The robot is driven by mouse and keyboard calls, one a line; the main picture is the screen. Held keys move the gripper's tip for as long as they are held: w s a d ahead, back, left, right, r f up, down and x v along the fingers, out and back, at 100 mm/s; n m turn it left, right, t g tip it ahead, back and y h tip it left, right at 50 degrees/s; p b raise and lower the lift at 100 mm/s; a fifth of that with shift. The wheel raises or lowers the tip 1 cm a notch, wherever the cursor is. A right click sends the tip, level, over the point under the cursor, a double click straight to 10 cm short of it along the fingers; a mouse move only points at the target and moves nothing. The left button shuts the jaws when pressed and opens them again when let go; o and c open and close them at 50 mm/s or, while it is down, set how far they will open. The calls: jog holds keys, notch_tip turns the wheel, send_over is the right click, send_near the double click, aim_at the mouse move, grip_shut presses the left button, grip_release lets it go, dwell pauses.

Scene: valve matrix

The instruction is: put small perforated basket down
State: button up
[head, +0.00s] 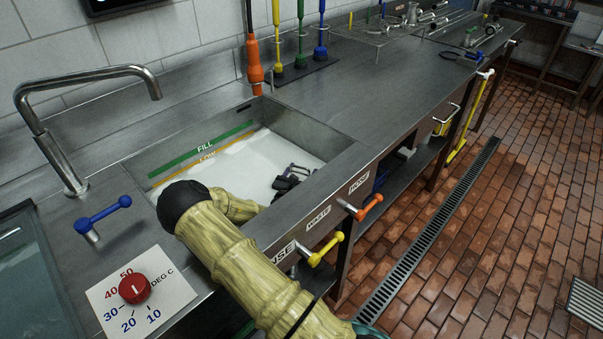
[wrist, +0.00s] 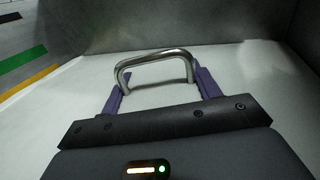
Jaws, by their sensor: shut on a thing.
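My gripper (head: 288,182) is low inside the steel sink (head: 315,135), over its pale surface, towards the sink's right end. In the wrist view my gripper (wrist: 158,88) has its purple fingers at either side of a shiny bent metal handle (wrist: 155,55), and it is shut on this handle. The handle appears to be that of the small perforated basket. The basket's body and perforations cannot be made out in either view. Whether the basket touches the sink bottom cannot be told.
Green FILL and yellow LOW lines (head: 205,150) mark the sink's back wall. A faucet (head: 90,110) and blue valve lever (head: 103,213) stand left. An orange sprayer (head: 254,70) hangs behind. Orange (head: 369,206) and yellow (head: 325,248) levers project from the front.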

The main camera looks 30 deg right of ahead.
jog(key=shift+f, duration=0.45)
jog(key=o, duration=1.1)
notch_tip(320, 180, up, 10)
jog(key=shift+p, duration=0.45)
